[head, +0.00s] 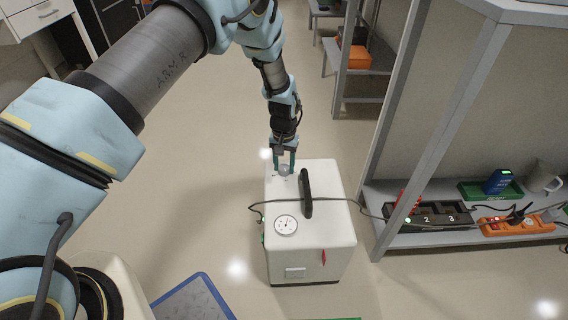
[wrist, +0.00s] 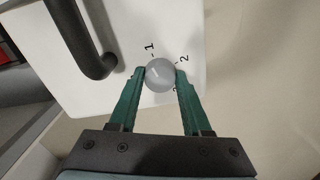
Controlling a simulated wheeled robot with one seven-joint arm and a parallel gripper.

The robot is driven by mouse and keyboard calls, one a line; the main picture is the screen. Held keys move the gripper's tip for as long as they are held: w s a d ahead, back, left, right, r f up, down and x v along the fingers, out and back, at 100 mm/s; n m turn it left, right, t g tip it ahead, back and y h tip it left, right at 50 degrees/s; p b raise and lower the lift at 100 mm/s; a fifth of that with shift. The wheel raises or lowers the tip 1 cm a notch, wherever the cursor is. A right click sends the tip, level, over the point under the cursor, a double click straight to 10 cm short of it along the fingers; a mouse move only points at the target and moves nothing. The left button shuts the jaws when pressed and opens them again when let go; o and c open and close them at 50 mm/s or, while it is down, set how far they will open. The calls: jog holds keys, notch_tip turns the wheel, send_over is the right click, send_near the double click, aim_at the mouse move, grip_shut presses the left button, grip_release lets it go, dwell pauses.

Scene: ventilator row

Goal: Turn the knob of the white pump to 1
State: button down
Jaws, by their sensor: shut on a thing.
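The white pump (head: 310,245) stands on the floor, with a round gauge (head: 286,225) and a black handle (head: 306,193) on its top. Its grey round knob (wrist: 160,75) is at the far left of the top in the head view. My gripper (head: 285,165) reaches down onto the knob, and its green fingers (wrist: 159,73) are shut on the knob's two sides. In the wrist view a "1" and a "2" are printed beside the knob; another mark is partly hidden by the right finger. I cannot see a pointer on the knob.
A dark cable (head: 340,201) runs across the pump's top toward the shelf on the right. That shelf (head: 400,238) holds a numbered black unit (head: 440,215), an orange power strip (head: 518,226) and a mug (head: 543,176). A blue-rimmed mat (head: 195,300) lies front left. Floor left of the pump is clear.

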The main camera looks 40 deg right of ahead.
aim_at(284, 167)
jog(key=shift+m, duration=0.6)
jog(key=shift+c, duration=1.8)
grip_release()
jog(key=shift+r, duration=0.1)
notch_tip(284, 167, up, 11)
jog(key=p, duration=0.2)
jog(key=shift+f, duration=0.2)
